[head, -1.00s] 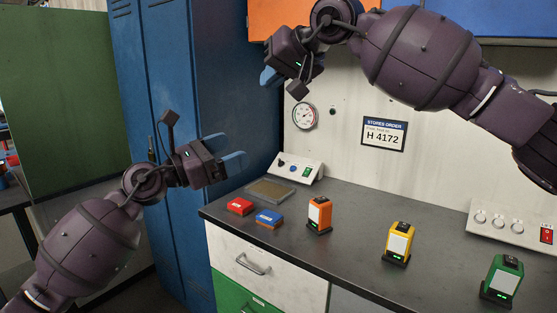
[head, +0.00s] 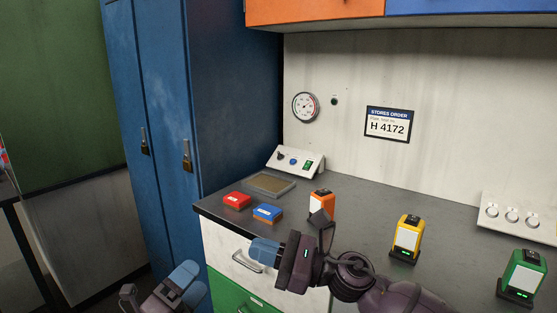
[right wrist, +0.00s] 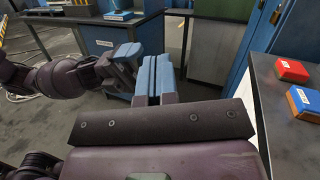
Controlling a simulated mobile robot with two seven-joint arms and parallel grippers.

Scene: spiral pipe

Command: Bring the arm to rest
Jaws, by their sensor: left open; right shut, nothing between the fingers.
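My right arm (head: 345,275) is low in the head view, in front of the counter. Its gripper (head: 264,250) points left, in front of the white drawer, with the blue fingers together and nothing between them. The right wrist view also shows these shut, empty fingers (right wrist: 153,78). My left gripper (head: 190,282) is at the bottom edge of the head view, left of the right gripper and apart from it. Its blue fingers are open and empty. Most of the left arm is out of the head view, but part of it (right wrist: 65,75) shows in the right wrist view.
The dark counter (head: 350,208) holds a red box (head: 237,200), a blue box (head: 268,213), a shallow tray (head: 290,187), and orange (head: 321,202), yellow (head: 406,238) and green (head: 523,277) devices. Blue lockers (head: 165,110) stand left. The right gripper is close to the drawer front (head: 222,240).

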